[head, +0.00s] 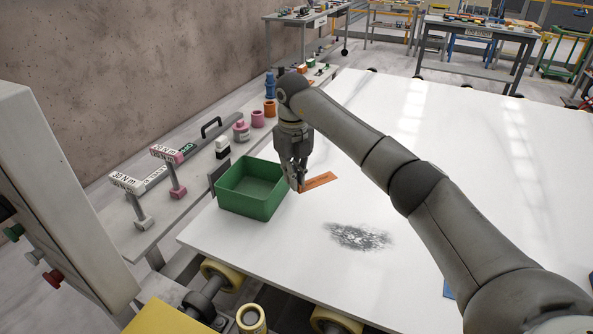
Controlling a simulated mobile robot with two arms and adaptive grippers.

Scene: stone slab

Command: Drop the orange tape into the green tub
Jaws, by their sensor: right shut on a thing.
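The green tub (240,203) is an open rectangular box on the near left part of the white slab. It looks empty from here. My right gripper (297,184) points down just right of the tub's right wall. It is shut on the orange tape (320,181), a flat orange strip that sticks out to the right of the fingers. The strip's left end is hidden by the fingers. I cannot tell how far the strip is above the slab. My left gripper is not in view.
A grey side bench (152,218) along the wall holds torque tools, pink and orange cylinders (270,108) and a blue part. A dark smudge (358,236) marks the slab. The slab right of the tub is mostly clear. Work tables stand at the back.

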